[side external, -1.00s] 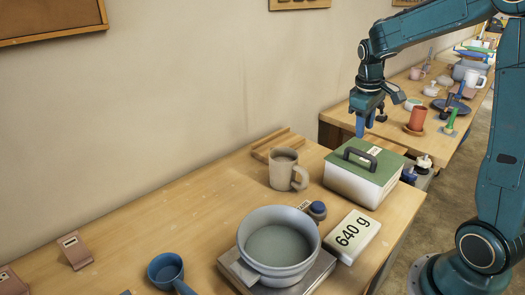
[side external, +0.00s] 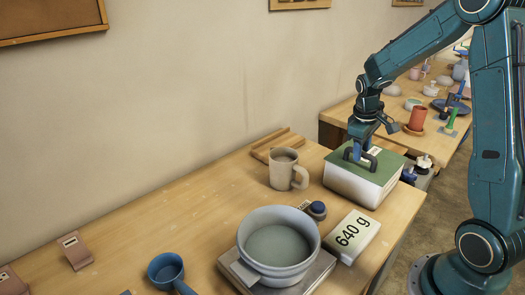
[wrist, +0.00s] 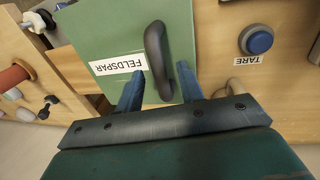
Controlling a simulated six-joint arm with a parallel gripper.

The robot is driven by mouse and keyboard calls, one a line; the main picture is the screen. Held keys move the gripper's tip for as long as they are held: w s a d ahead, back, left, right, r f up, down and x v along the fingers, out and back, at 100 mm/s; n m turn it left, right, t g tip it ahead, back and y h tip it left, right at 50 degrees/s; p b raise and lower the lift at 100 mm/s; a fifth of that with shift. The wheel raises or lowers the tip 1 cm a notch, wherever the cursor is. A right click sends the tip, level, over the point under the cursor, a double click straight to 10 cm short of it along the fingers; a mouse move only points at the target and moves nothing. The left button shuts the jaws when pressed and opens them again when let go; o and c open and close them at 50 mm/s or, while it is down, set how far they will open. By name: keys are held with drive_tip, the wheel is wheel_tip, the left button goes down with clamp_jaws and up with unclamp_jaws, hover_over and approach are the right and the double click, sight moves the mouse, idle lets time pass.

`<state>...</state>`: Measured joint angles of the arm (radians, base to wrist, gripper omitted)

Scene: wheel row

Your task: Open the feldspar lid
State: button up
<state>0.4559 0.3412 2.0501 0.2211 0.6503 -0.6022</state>
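The feldspar box has a green lid (side external: 382,172) on a white body (side external: 350,187), and the lid is closed. Its label (wrist: 117,64) reads FELDSPAR in the wrist view. A dark arched handle (wrist: 155,50) stands on the lid; it also shows in the side view (side external: 374,161). My gripper (wrist: 161,71) is down at the handle, with its blue fingers apart, one on each side of it. I see gaps between the fingers and the handle. In the side view my gripper (side external: 360,150) partly hides the handle.
A beige mug (side external: 283,170) stands left of the box. A grey pan (side external: 278,245) sits on a scale (side external: 314,277), near a 640 g display (side external: 352,236) and a blue TARE button (wrist: 257,41). A blue cup (side external: 165,268) is at the front.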

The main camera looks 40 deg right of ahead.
sight(363, 162)
clamp_jaws()
drive_tip(key=shift+d+r, duration=0.1)
drive_tip(key=shift+r, duration=0.1)
drive_tip(key=d+r+y, duration=0.3)
drive_tip(key=d+r, duration=0.7)
drive_tip(key=d, duration=0.3)
drive_tip(key=d+f, duration=0.2)
drive_tip(key=d, duration=0.8)
drive_tip(key=shift+d, duration=0.2)
drive_tip(key=shift+s, duration=0.1)
drive_tip(key=shift+c, duration=0.8)
unclamp_jaws()
drive_tip(key=shift+r, duration=0.1)
